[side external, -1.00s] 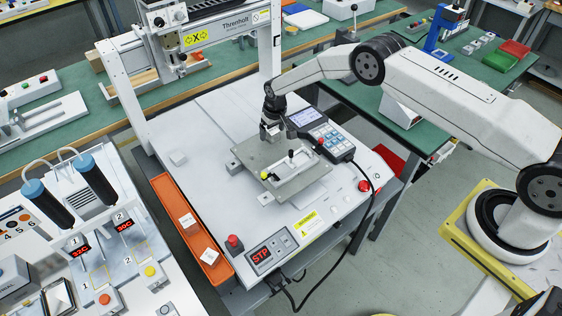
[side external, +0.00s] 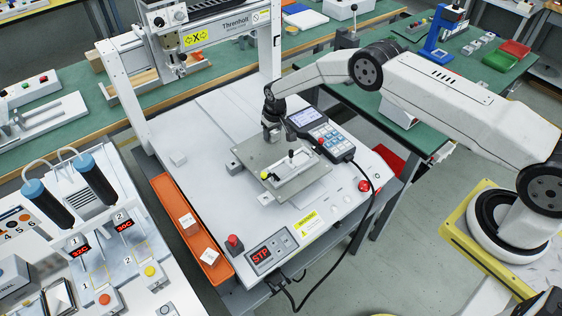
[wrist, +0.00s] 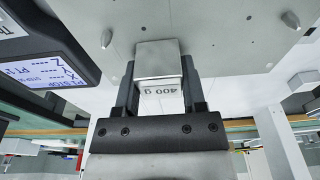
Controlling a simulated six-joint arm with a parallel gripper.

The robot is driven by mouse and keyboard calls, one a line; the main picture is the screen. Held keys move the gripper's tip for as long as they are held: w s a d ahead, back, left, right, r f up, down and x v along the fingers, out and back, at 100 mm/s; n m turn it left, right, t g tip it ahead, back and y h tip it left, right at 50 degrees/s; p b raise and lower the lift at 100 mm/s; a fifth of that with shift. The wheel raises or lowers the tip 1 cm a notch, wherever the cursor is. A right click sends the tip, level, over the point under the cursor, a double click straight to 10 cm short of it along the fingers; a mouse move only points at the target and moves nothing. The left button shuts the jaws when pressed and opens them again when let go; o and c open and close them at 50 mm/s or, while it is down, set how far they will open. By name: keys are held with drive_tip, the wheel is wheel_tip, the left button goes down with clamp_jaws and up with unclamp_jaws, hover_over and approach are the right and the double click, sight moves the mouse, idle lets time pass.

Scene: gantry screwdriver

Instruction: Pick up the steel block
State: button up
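The steel block (wrist: 158,62) is a small bright metal block, marked "400 g" on the face toward the wrist camera. It stands on the grey plate of the gantry table. My gripper (wrist: 158,75) has one dark finger along each side of it, with no clear gap, and looks shut on it. In the side external view my gripper (side external: 271,130) is low at the back corner of the plate (side external: 262,155), and its fingers mostly hide the block. I see no lift of the block off the plate.
The handheld control pendant (side external: 322,135) lies close to the right of my gripper, with its cable running forward. A small fixture with a black knob (side external: 292,153) stands on the plate. The gantry frame (side external: 125,95) rises behind. An orange tray (side external: 188,230) with white blocks lies to the left.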

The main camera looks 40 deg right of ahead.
sight(274, 131)
clamp_jaws()
drive_tip(key=shift+r, duration=0.25)
drive_tip(key=shift+w+r, duration=0.1)
drive_tip(key=shift+r, duration=1.25)
drive_tip(key=shift+s+r, duration=0.75)
drive_tip(key=shift+r, duration=0.1)
drive_tip(key=s+r, duration=0.8)
drive_tip(key=s, duration=0.4)
drive_tip(key=shift+s+d, duration=0.25)
drive_tip(key=shift+s, duration=0.05)
